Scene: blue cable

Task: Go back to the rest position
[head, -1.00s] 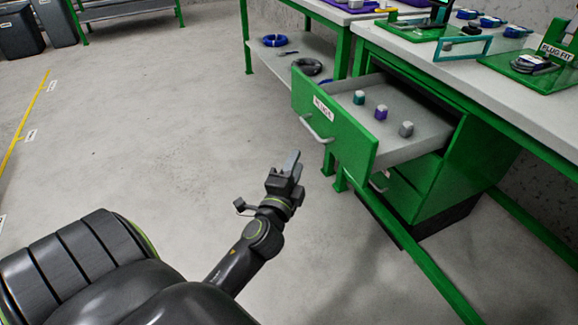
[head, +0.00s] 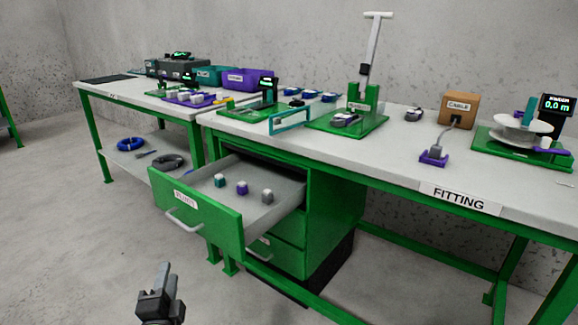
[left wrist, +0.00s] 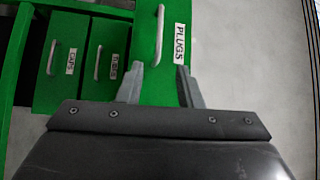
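My left gripper (head: 167,268) shows at the bottom left of the head view, in front of the open drawer and apart from it. In the left wrist view its two fingers (left wrist: 160,68) are spread with nothing between them. The drawer (head: 200,212), labelled PLUGS in the left wrist view (left wrist: 160,75), is pulled out of the green cabinet. It holds a teal plug (head: 220,181), a purple plug (head: 242,188) and a grey plug (head: 267,196). My right gripper is not in view.
The FITTING bench (head: 400,170) stands behind the drawer, with a cable box (head: 459,110) and a white reel (head: 522,130) on it. A blue cable coil (head: 130,144) lies on the left bench's lower shelf. The floor (head: 80,240) at the left is clear.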

